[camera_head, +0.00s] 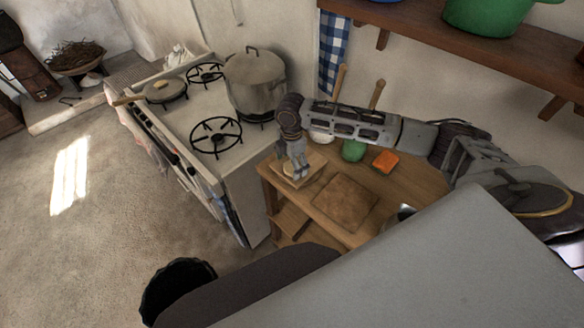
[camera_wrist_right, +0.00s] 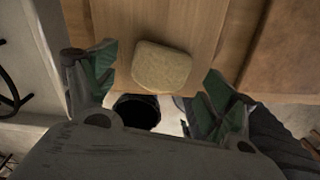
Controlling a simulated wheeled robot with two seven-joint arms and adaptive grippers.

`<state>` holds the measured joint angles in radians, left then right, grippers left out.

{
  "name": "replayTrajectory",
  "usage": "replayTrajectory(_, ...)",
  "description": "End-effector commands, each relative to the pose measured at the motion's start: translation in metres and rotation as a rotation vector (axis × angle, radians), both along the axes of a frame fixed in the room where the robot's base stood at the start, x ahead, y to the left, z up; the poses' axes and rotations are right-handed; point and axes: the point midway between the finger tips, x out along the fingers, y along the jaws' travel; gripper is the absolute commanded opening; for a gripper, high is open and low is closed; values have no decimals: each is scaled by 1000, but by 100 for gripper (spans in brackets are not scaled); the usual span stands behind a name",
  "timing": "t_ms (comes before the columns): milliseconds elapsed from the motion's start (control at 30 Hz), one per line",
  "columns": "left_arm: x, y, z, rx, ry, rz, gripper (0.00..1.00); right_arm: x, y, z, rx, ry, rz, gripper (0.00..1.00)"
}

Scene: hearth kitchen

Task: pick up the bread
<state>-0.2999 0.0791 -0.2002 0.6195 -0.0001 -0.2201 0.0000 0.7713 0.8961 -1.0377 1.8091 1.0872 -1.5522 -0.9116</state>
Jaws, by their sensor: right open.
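The bread (camera_wrist_right: 161,67) is a pale tan, rounded slice lying flat on a light wooden board (camera_wrist_right: 112,25). In the head view the bread (camera_head: 288,169) shows only as a small pale patch beside my gripper, on the board (camera_head: 313,160) at the left end of the wooden table. My right gripper (camera_head: 299,177) points down over this board. In the wrist view its two green-padded fingers stand wide apart (camera_wrist_right: 160,80), one on each side of the bread, with nothing between them held. My left gripper is not in view.
A brown board (camera_head: 345,201), a green item (camera_head: 353,150) and an orange item (camera_head: 386,161) lie on the table (camera_head: 407,184). The stove (camera_head: 180,120) with a large pot (camera_head: 256,84) stands close on the left. A shelf (camera_head: 450,37) hangs above. Floor at left is clear.

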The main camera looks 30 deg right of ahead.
Motion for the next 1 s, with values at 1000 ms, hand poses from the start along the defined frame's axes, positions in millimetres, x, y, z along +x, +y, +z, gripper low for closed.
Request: replayTrajectory(1000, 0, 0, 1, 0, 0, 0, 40, 0, 0, -9, -1, -1, 0, 46)
